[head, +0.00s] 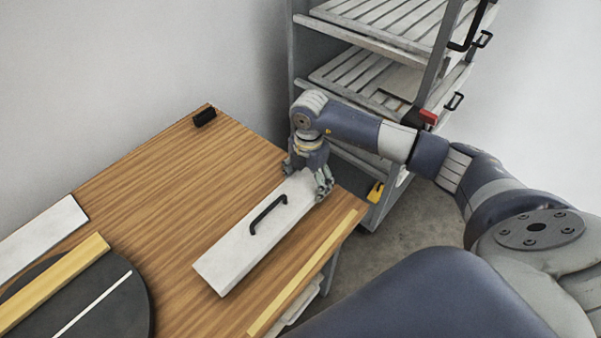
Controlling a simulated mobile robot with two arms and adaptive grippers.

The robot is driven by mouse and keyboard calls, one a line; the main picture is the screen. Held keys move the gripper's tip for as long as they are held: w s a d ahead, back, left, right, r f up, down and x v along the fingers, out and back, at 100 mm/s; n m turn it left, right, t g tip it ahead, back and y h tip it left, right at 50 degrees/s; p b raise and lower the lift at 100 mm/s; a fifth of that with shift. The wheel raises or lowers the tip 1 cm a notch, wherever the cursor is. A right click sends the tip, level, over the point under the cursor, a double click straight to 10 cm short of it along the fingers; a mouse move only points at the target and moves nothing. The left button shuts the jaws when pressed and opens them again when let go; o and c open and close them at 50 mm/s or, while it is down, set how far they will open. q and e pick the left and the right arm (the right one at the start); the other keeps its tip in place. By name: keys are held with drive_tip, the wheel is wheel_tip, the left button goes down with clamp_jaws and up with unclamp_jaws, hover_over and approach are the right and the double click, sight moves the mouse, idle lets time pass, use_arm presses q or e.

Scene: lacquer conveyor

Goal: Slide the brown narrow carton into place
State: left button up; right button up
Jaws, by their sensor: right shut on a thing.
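I see no clear brown narrow carton; a narrow tan bar (52,286) lies across a dark round plate (128,300) at the lower left, and I cannot tell whether it is the carton. A long pale grey-white board (226,266) with a black handle (267,215) lies flat on the wooden table. My right gripper (308,183) points down at the board's far right end, shut on it, with its fingers at the end's sides. The fingers hide part of that end. My left gripper is not in view.
A yellowish strip (303,275) runs along the table's right edge. A black block (204,117) sits at the far corner, and a white slab (38,240) at the left. A grey slatted rack (372,78) stands behind the table. The wooden table's (190,178) middle is clear.

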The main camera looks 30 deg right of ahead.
drive_tip(key=shift+s+d+p, duration=0.3)
drive_tip(key=shift+s, duration=0.5)
drive_tip(key=shift+s+d+p, duration=0.3)
drive_tip(key=shift+s+p, duration=0.05)
drive_tip(key=shift+s, duration=0.5)
drive_tip(key=shift+s+d+p, duration=0.3)
drive_tip(key=shift+s, duration=0.5)
drive_tip(key=shift+s+d+f+p, duration=0.15)
drive_tip(key=shift+s+d, duration=0.1)
drive_tip(key=shift+s, duration=0.35)
drive_tip(key=shift+s+d+r+p, duration=0.1)
drive_tip(key=shift+s+d+p, duration=0.1)
drive_tip(key=shift+s, duration=0.35)
drive_tip(key=o, duration=1.2)
drive_tip(key=shift+o, duration=0.2)
drive_tip(key=shift+w, duration=0.1)
